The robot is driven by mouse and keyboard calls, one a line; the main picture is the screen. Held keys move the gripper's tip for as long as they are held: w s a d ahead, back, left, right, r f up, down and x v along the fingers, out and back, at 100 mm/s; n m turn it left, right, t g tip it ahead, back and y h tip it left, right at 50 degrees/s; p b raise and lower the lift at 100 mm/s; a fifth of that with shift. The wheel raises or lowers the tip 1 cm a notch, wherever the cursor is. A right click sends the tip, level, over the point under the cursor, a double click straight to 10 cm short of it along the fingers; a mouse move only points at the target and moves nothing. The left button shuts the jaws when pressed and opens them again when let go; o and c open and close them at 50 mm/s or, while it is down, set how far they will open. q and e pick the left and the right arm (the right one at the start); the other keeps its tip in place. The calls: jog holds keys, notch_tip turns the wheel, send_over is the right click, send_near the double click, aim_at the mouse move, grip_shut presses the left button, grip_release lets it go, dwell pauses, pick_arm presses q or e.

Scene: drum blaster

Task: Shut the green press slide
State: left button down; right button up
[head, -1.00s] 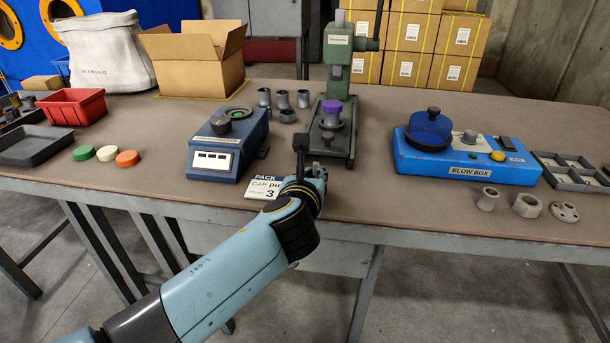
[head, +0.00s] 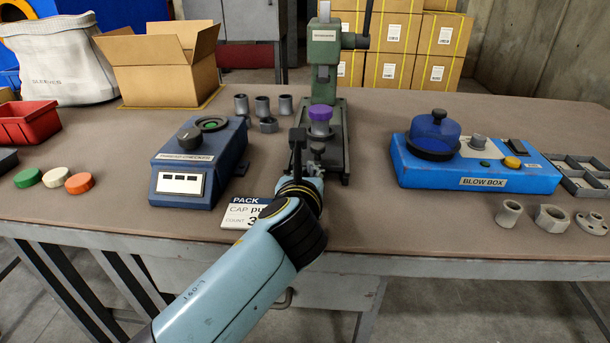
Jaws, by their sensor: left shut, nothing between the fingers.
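The green press (head: 325,50) stands at the back middle of the bench, its lever up at the right. On its dark base, a jar with a purple cap (head: 320,113) sits on a round holder, forward of the press column. A small grey knob (head: 318,148) shows at the front of the slide. My left gripper (head: 297,143) is shut and empty, at the left front of the press base, close to the knob. The arm hides part of the slide's front; whether the fingers touch it, I cannot tell. My right gripper is out of view.
A blue checker box (head: 196,165) stands left of the press, with several grey cups (head: 262,105) behind. A pack card (head: 245,213) lies beside my left wrist. The blue blow box (head: 475,165) is at the right. The bench between press and blow box is clear.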

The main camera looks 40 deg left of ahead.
aim_at(309, 153)
pick_arm(q)
jog(key=w+a, duration=0.1)
jog(key=w, duration=0.1)
jog(key=w+a+p, duration=0.1)
jog(key=w, duration=0.1)
jog(key=w+a+p, duration=0.1)
jog(key=w+a, duration=0.1)
jog(key=shift+w+r, duration=0.1)
jog(key=shift+w, duration=0.25)
jog(key=shift+w+a, duration=0.25)
jog(key=shift+w, duration=0.05)
